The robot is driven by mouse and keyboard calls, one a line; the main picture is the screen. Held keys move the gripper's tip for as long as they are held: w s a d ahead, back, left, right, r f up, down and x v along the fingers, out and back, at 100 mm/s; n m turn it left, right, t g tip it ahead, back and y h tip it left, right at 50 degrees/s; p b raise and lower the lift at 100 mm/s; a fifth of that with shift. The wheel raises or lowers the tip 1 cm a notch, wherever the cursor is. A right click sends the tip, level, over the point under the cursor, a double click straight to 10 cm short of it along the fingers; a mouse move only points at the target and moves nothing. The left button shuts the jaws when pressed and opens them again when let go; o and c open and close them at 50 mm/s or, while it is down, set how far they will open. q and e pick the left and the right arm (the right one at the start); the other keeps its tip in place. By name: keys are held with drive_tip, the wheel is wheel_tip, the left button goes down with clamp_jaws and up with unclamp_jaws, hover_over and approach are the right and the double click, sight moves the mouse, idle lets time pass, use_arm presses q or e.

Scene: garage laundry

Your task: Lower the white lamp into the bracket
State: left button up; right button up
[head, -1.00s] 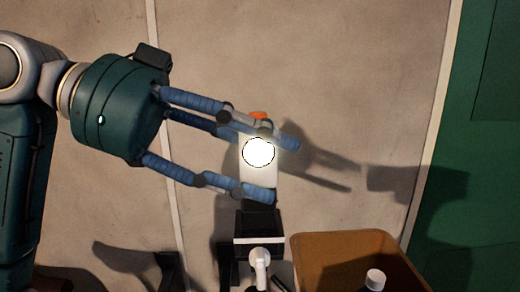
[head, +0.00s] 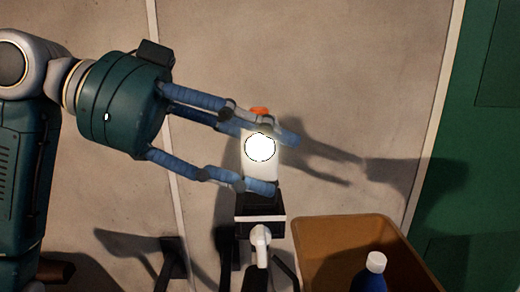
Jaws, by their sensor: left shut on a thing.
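The white lamp (head: 259,168) is a small upright block with a bright round light on its front and an orange part on top. My left gripper (head: 275,163) comes in from the left and is shut on the lamp, its blue fingers around it. The black bracket (head: 260,203) with a white front edge is directly below. The lamp's lower end meets the bracket's top in the picture; a finger partly covers this spot, so I cannot tell how deep it sits. My right gripper is not in view.
A brown bin (head: 322,240) stands to the right of the bracket, with a blue bottle with a white cap (head: 376,263) in it. A white handle-like part (head: 260,243) hangs under the bracket. A green panel (head: 480,180) is at the far right. The wall behind is bare.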

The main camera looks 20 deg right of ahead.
sight(260, 202)
use_arm(q)
drive_tip(key=shift+f, duration=0.15)
drive_tip(key=shift+f+b, duration=0.75)
drive_tip(key=shift+f, duration=0.9)
drive_tip(key=o, duration=1.3)
drive_tip(key=shift+s, duration=0.15)
drive_tip(key=shift+r, duration=0.1)
